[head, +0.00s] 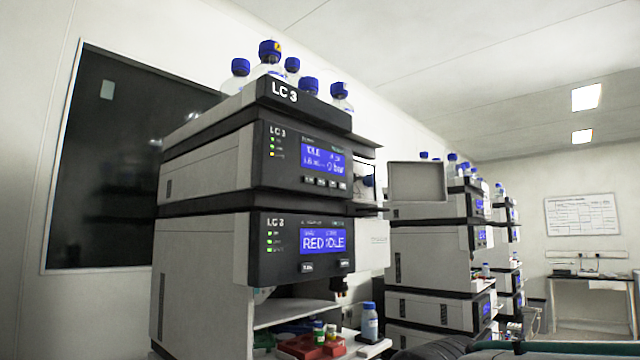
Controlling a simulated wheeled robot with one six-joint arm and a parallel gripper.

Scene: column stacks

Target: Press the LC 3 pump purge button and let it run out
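The LC 3 stack stands left of centre in the head view. Its upper module, the LC 3 pump (300,160), has a lit blue screen (325,160) that seems to read IDLE and a bar value. A row of several small buttons (325,184) sits below that screen; their labels are too small to read, so I cannot tell which is purge. My gripper is not in view; dark shapes at the bottom edge may be part of my arm.
Blue-capped bottles (270,52) stand on top.

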